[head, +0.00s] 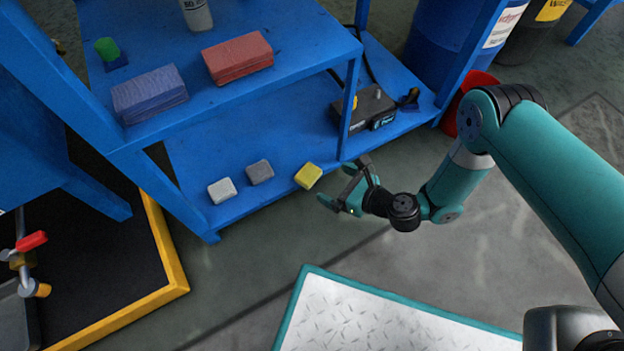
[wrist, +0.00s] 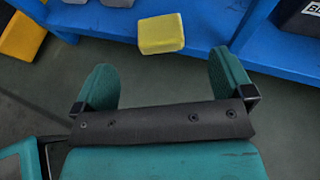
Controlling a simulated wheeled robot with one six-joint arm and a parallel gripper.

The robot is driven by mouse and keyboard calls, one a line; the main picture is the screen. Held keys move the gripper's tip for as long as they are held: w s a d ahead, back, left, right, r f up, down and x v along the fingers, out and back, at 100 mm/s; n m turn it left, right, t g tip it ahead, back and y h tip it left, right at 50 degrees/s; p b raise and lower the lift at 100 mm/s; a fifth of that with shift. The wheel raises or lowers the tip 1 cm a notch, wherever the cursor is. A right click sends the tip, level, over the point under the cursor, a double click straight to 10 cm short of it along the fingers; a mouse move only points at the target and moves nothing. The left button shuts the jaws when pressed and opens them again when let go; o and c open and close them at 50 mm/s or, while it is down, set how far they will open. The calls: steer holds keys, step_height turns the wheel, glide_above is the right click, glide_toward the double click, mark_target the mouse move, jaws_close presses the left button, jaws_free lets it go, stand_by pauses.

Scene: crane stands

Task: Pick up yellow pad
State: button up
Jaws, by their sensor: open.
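The yellow pad (head: 308,176) lies on the lower blue shelf, near its front edge, at the right end of a row with two grey pads. In the wrist view the yellow pad (wrist: 161,33) sits ahead of my gripper (wrist: 168,85), roughly between the lines of its two fingers and beyond their tips. My gripper (head: 337,188) is open and empty, just to the right of and in front of the pad in the head view. The jaws and the pad are apart. Nothing hides the pad.
A dark grey pad (head: 260,172) and a light grey pad (head: 222,190) lie left of the yellow one. The upper shelf (head: 215,98) overhangs behind. A blue shelf post (head: 349,105) and a black case (head: 364,108) stand to the right.

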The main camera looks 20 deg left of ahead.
mark_target(308, 173)
steer(key=b+x, duration=0.2)
steer(key=x, duration=0.2)
steer(key=f+b+x, duration=0.1)
steer(key=b+x, duration=0.2)
steer(key=x, duration=0.1)
steer(key=shift+s+d+b, duration=0.1)
steer(key=shift+s+b, duration=0.05)
steer(key=shift+b, duration=0.15)
steer(key=shift+a, duration=0.45)
steer(key=c, duration=1.1)
steer(key=shift+r, duration=0.15)
